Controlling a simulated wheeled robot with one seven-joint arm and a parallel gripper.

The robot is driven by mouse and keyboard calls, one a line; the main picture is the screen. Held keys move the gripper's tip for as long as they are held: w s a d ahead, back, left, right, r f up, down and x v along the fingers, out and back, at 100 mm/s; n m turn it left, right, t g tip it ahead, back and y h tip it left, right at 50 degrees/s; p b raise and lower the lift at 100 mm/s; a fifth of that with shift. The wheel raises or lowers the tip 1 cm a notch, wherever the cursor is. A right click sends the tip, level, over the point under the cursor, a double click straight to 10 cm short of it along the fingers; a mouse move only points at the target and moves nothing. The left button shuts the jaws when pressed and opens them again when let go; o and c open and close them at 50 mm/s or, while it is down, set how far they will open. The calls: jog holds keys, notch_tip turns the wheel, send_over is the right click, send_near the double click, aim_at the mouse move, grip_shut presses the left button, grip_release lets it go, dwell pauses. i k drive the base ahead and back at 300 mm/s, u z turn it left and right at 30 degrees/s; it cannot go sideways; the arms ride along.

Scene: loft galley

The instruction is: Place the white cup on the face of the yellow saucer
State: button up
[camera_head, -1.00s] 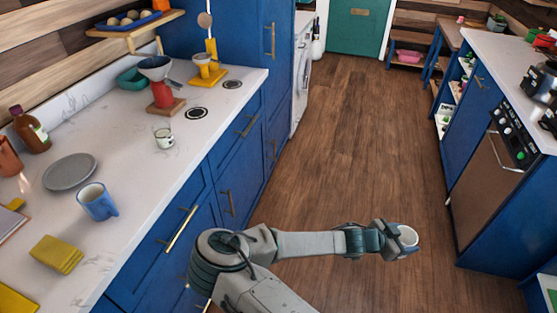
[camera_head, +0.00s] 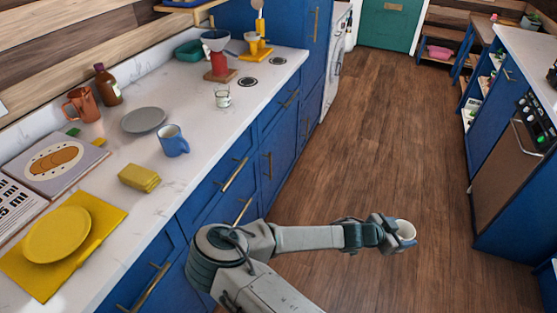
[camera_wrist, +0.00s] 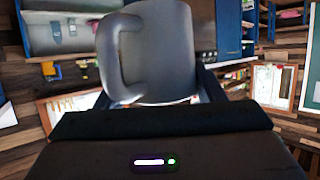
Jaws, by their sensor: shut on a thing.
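My gripper (camera_head: 397,236) is shut on the white cup (camera_head: 406,229) and holds it out over the wooden floor, to the right of the counter. In the wrist view the cup (camera_wrist: 172,52) fills the upper middle, with its handle on the left side; it looks grey in shadow there. The yellow saucer (camera_head: 56,235) lies on the counter at the lower left, on a yellow cloth (camera_head: 108,215). Its face is bare. The gripper and cup are far to the right of the saucer.
Near the saucer are an open book (camera_head: 52,162), a folded yellow cloth (camera_head: 139,177), a blue mug (camera_head: 173,141) and a grey plate (camera_head: 143,120). An orange mug (camera_head: 82,104), a brown bottle (camera_head: 108,86) and a small glass (camera_head: 222,96) stand further back. The floor (camera_head: 350,130) is clear.

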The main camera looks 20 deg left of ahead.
aim_at(57, 238)
jog(key=u, duration=1.4)
